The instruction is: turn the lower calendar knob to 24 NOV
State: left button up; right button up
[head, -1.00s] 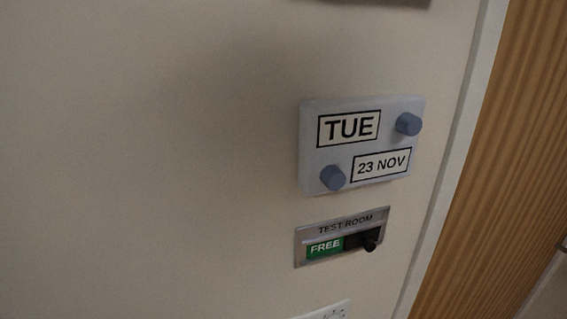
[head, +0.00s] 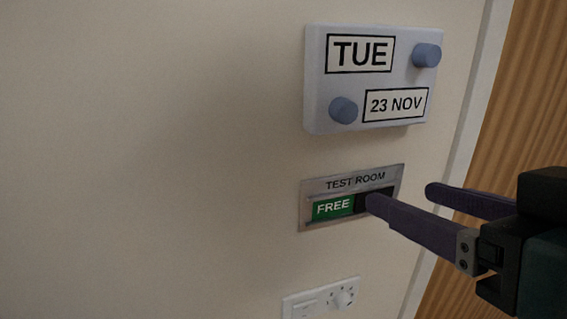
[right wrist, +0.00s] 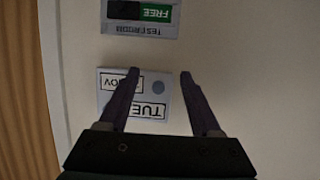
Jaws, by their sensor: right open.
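The calendar (head: 316,100) is a pale box on the wall, reading TUE above and 23 NOV below. Its lower knob (head: 343,110) is blue-grey and sits left of the 23 NOV window (head: 396,105). The upper knob (head: 427,55) is right of TUE. My right gripper (head: 402,198) is open and empty, below the calendar and in front of the TEST ROOM sign in the head view. In the right wrist view the calendar appears upside down, with the lower knob (right wrist: 158,87) between the open fingers (right wrist: 160,78) in the picture, apart from them. My left gripper is not in view.
The TEST ROOM sign (head: 352,182) with a green FREE field is below the calendar; my finger covers its slider. A white switch plate (head: 310,305) with a dial is lower. A wooden door (head: 520,120) is at right. The wall left is bare.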

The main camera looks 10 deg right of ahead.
notch_tip(320, 180, up, 3)
jog(key=w+t+b, duration=0.1)
jog(key=t+b, duration=0.1)
jog(key=t, duration=0.2)
jog(key=b, duration=0.5)
send_near(348, 115)
jog(key=w, duration=0.3)
jog(key=w+p, duration=0.1)
jog(key=w, duration=0.2)
jog(key=shift+w+r+p, duration=0.2)
jog(key=shift+r+p, duration=0.15)
jog(key=shift+r, duration=0.05)
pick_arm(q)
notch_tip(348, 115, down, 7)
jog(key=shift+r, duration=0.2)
pick_arm(e)
jog(key=shift+w+a+f, duration=0.1)
jog(key=shift+w, duration=0.6)
grip_shut()
